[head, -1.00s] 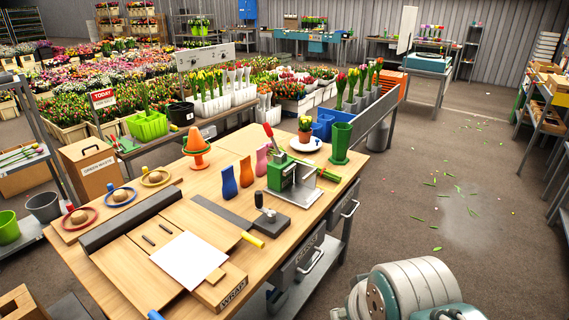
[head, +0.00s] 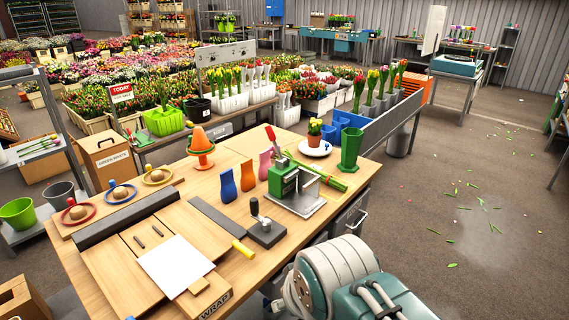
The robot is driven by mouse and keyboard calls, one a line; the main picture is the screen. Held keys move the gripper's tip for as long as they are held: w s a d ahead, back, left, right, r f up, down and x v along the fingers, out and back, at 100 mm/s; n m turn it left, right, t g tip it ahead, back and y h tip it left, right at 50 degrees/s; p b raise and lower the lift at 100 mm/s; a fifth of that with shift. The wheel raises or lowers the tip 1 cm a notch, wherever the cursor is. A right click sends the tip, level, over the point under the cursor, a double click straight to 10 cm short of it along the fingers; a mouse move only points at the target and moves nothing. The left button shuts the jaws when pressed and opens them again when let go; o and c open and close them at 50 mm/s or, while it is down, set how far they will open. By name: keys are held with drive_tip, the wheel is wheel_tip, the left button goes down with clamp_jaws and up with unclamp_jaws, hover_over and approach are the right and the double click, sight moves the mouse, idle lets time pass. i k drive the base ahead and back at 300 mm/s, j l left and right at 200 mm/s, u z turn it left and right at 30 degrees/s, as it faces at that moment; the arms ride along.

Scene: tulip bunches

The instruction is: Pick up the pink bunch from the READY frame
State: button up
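My gripper is out of view; only a grey and teal part of my own arm shows at the lower right. I cannot read a READY label on any frame. Upright tulip bunches stand in white holders (head: 232,103) behind the bench, with yellow, red and white tops. Another row of bunches (head: 384,76), red, yellow and orange, stands in grey holders behind the grey panel at the bench's right end. Small pinkish and purple flowers (head: 467,38) show on a far table, too small to tell as a bunch. I cannot single out the pink bunch.
The wooden bench (head: 120,237) holds a green press (head: 284,181), a green vase (head: 351,149), an orange cone (head: 201,146), coloured sleeves and white paper (head: 175,266). Open floor (head: 425,190) with green scraps lies right.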

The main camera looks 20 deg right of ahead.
sight(329, 180)
drive_tip(key=i+l+u, duration=0.1)
drive_tip(key=l, duration=0.25)
drive_tip(key=i+l+u, duration=0.1)
drive_tip(key=l, duration=0.25)
drive_tip(key=i+l, duration=0.25)
drive_tip(key=l, duration=0.15)
drive_tip(key=i+l+u, duration=0.15)
drive_tip(key=l, duration=0.2)
drive_tip(key=i+l+u, duration=0.1)
drive_tip(key=l, duration=0.3)
drive_tip(key=i+l, duration=0.1)
drive_tip(key=l, duration=0.35)
drive_tip(key=i+l, duration=0.15)
drive_tip(key=l, duration=0.25)
drive_tip(key=i+l, duration=0.1)
drive_tip(key=l, duration=0.35)
drive_tip(key=i+l, duration=0.1)
drive_tip(key=l, duration=0.3)
